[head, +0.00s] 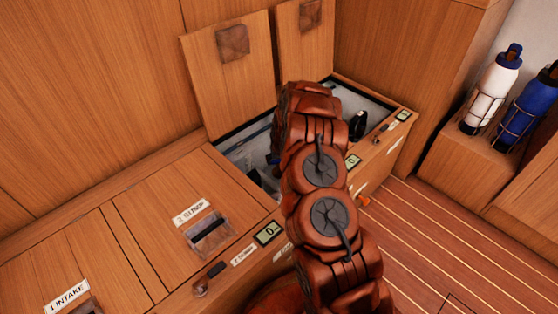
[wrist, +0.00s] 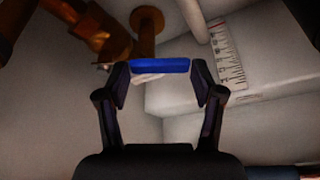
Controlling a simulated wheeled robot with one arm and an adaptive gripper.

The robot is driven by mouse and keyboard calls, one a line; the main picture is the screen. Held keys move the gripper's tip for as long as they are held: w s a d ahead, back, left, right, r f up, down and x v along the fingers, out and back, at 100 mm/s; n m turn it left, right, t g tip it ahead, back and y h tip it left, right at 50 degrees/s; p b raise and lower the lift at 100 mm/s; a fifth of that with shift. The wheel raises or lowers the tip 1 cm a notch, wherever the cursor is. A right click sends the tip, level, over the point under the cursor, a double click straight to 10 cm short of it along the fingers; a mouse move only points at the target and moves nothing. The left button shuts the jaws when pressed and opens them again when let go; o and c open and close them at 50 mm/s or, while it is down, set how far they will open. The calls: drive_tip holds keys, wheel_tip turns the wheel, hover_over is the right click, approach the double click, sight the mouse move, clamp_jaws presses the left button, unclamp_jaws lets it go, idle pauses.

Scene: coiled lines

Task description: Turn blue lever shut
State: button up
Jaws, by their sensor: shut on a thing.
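In the wrist view, the blue lever (wrist: 160,65) lies crosswise between the fingertips of my gripper (wrist: 161,72). The gripper is shut on it, one finger at each end. A bronze-coloured pipe fitting (wrist: 108,35) and a round knob-like part (wrist: 147,20) are just beyond the lever. In the head view, my arm reaches down into the open locker (head: 240,150) and hides the gripper and most of the lever. I cannot tell the lever's angle to the pipe from the head view.
Two raised lids (head: 228,75) stand open behind the locker. A white ruler scale (wrist: 226,55) is on a pale block inside. A closed hatch labelled sump (head: 150,225) lies left. White (head: 492,90) and blue (head: 530,105) bottles stand in racks at right. The striped floor (head: 440,240) is clear.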

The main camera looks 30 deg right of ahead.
drive_tip(key=shift+s+a+f, duration=0.1)
drive_tip(key=o, duration=1.7)
drive_tip(key=d+v, duration=0.1)
drive_tip(key=v, duration=1.1)
drive_tip(key=shift+a, duration=0.4)
